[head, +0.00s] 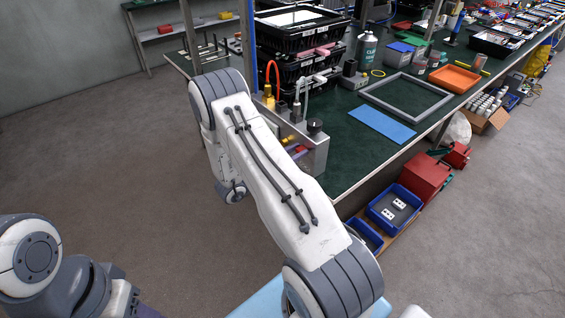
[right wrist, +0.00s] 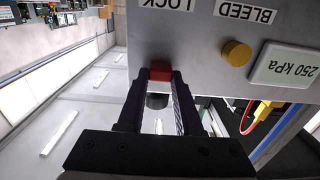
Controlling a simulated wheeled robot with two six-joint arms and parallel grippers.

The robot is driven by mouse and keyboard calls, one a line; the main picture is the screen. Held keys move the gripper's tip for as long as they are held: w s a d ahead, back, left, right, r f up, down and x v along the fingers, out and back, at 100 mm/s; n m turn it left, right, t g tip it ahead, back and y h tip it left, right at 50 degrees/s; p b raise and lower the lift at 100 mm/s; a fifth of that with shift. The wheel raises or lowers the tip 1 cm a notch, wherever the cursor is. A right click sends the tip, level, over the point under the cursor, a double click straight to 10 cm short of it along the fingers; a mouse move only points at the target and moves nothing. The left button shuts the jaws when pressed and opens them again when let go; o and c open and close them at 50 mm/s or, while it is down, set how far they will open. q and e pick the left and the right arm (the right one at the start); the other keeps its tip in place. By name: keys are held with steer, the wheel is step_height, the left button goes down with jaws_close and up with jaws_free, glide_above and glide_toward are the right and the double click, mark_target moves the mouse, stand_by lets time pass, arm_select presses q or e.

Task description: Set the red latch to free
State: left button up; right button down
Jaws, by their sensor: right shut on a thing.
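In the right wrist view a grey panel (right wrist: 200,35) fills the upper right, with the words LOCK and BLEED upside down. The red latch (right wrist: 160,73) sits at the lower edge of this panel, below LOCK in the picture. My right gripper (right wrist: 161,82) is shut on the red latch, its two black fingertips on either side of it. In the head view the grey metal housing (head: 318,155) stands at the bench's near edge, partly hidden by my right arm. My left arm shows at lower left, but its gripper does not.
A yellow knob (right wrist: 237,53) and a 250 kPa label (right wrist: 287,66) are beside the latch. A red hose (head: 273,72) rises behind the housing. A grey frame (head: 405,97) and a blue sheet (head: 382,124) lie on the green bench. Blue bins (head: 394,208) stand below.

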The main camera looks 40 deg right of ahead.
steer(key=shift+s+d+r, duration=0.1)
steer(key=shift+d+r, duration=0.2)
steer(key=shift+d, duration=0.2)
steer(key=shift+a+f, duration=0.1)
steer(key=c, duration=0.6)
jaws_free()
steer(key=shift+a, duration=0.1)
steer(key=shift+o, duration=0.2)
steer(key=shift+a, duration=0.1)
steer(key=shift+a, duration=0.3)
steer(key=a+b, duration=0.1)
steer(key=a, duration=0.9)
steer(key=shift+w+b, duration=0.2)
steer(key=shift+b, duration=0.2)
